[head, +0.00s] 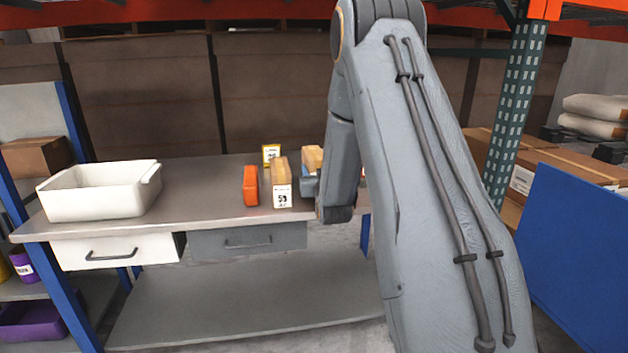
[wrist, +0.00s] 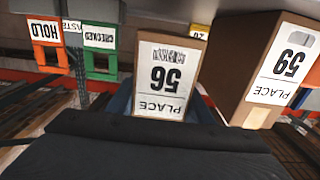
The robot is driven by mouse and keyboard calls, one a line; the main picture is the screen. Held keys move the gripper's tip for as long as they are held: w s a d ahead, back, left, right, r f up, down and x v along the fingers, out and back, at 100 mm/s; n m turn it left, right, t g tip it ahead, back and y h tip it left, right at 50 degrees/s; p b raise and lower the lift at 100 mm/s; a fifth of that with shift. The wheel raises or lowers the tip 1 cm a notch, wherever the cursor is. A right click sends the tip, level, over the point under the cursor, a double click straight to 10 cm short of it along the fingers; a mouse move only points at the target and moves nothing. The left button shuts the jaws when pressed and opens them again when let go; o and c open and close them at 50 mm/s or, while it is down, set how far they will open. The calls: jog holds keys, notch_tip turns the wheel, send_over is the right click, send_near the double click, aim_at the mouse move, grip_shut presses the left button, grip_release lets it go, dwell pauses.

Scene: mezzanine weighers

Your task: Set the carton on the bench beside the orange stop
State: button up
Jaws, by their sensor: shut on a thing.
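A tan carton with a white label reading 56 (wrist: 163,78) is between the jaws of my gripper (head: 309,187), which is shut on it. In the head view the carton's top (head: 312,157) shows beside my arm, which hides the rest. I cannot tell whether its base touches the bench (head: 225,220). The orange stop (head: 250,186) stands on the bench to the left. A second carton, labelled 59 (head: 281,178), stands between the stop and the held carton. It also shows in the wrist view (wrist: 262,65), at the right.
A white bin (head: 95,205) sits on the bench's left part. A yellow sign (head: 271,152) stands behind the stop. The bench between bin and stop is clear.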

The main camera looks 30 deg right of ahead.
jog(key=shift+f, duration=1.55)
jog(key=shift+f, duration=0.15)
jog(key=o, duration=1.4)
jog(key=shift+a, duration=0.1)
